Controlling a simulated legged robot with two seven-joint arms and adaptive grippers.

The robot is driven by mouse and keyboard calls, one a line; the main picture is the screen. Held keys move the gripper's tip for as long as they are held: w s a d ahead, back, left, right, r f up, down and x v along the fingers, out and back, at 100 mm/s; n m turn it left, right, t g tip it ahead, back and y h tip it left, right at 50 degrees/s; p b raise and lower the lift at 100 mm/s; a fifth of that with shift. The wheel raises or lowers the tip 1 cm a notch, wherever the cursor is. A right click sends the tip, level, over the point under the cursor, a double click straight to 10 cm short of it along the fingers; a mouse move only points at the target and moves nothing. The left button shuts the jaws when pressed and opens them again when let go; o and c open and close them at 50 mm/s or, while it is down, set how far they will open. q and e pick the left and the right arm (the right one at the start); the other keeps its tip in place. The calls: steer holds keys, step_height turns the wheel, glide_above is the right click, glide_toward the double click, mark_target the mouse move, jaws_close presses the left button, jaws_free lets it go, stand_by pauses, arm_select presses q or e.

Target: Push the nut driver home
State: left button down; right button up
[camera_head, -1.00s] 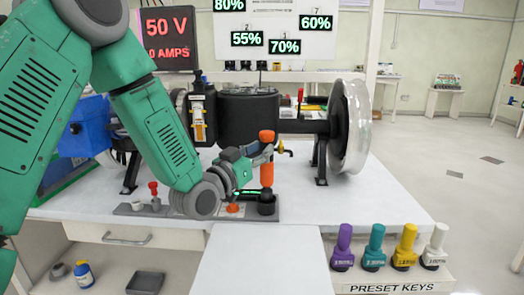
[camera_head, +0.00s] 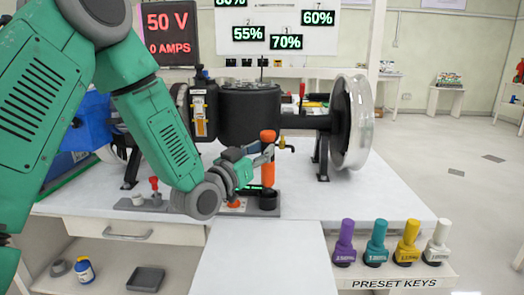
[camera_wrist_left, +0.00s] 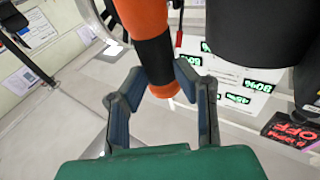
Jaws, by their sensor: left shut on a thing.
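The nut driver (camera_head: 268,175) is orange with a dark band below its top. It stands upright over a black round holder (camera_head: 268,200) on the grey tool strip at the table's front. Its lower end is hidden in or behind the holder, so I cannot tell how deep it sits. My left gripper (camera_head: 263,156) is shut on the driver near the dark band, coming from the left. In the left wrist view, the fingers (camera_wrist_left: 160,78) flank the driver's dark band (camera_wrist_left: 154,58), with orange above and below. My right gripper is not in view.
Purple, teal, yellow and white preset keys (camera_head: 407,245) stand front right. The table's right part is clear.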

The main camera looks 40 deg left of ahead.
mark_target(268, 167)
arm_select(q)
steer(key=shift+f+b, duration=0.95)
steer(key=shift+f, duration=0.25)
stand_by(0.6)
steer(key=c, duration=1.2)
jaws_free()
steer(key=shift+f, duration=0.15)
